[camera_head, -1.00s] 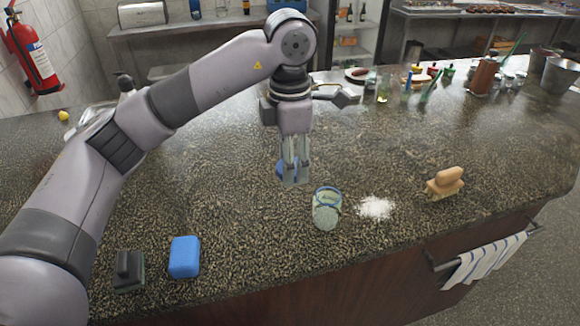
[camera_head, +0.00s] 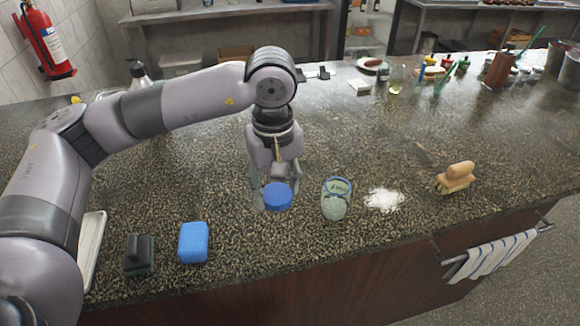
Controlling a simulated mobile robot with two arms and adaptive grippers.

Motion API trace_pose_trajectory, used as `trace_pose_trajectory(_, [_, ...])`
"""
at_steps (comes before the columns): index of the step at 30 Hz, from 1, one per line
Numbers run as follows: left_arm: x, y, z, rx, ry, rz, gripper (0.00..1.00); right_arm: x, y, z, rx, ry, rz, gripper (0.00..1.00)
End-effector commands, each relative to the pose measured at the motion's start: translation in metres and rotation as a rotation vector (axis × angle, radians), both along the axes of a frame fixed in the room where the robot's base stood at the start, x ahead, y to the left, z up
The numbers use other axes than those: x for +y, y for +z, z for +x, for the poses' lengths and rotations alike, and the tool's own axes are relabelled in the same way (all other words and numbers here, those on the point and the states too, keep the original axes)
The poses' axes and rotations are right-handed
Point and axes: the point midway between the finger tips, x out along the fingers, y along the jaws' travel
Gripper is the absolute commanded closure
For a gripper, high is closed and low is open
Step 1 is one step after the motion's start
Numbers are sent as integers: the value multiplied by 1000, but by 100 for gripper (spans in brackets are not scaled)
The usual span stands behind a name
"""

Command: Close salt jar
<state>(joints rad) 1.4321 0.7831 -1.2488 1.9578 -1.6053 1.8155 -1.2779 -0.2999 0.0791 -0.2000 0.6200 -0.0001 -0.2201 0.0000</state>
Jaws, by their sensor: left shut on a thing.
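The salt jar (camera_head: 337,199) is a clear glass jar with pale contents and a label. It stands on the speckled counter with no lid on its top. The round blue lid (camera_head: 277,196) is between the fingers of my left gripper (camera_head: 273,192), which is shut on it. The gripper and lid are just left of the jar, apart from it. How far the lid is above the counter is hard to tell. A pile of spilled salt (camera_head: 384,200) lies to the right of the jar. My right gripper does not show.
A wooden brush (camera_head: 456,178) lies right of the salt. A blue sponge (camera_head: 193,242) and a dark scraper-like block (camera_head: 139,254) lie at the front left. A striped towel (camera_head: 490,254) hangs on the counter front. Glasses and bottles stand at the back right.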

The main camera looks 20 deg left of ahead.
Motion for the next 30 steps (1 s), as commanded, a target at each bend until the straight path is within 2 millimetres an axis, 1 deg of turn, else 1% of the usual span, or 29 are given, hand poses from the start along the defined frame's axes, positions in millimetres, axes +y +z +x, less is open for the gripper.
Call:
trace_pose_trajectory(1, [3,-5,-7,4,-106,4,63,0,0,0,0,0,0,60])
trace_pose_trajectory(3, [6,-11,-15,9,-261,4,63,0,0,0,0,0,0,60])
trace_pose_trajectory(6, [8,-17,-25,17,-447,3,63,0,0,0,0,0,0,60])
trace_pose_trajectory(9, [10,-22,-33,23,-585,1,63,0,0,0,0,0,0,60])
trace_pose_trajectory(12, [11,-25,-38,25,-669,-2,63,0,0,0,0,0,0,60])
trace_pose_trajectory(15, [11,-27,-40,26,-708,-3,63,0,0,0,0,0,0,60])
trace_pose_trajectory(22, [11,-27,-40,27,-714,-3,63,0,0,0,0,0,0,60])
trace_pose_trajectory(23, [11,-27,-40,27,-714,-3,63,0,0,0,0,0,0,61])
trace_pose_trajectory(26, [11,-27,-40,27,-713,-3,63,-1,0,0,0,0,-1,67])
trace_pose_trajectory(30, [11,-27,-40,27,-712,-2,63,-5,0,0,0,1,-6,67])
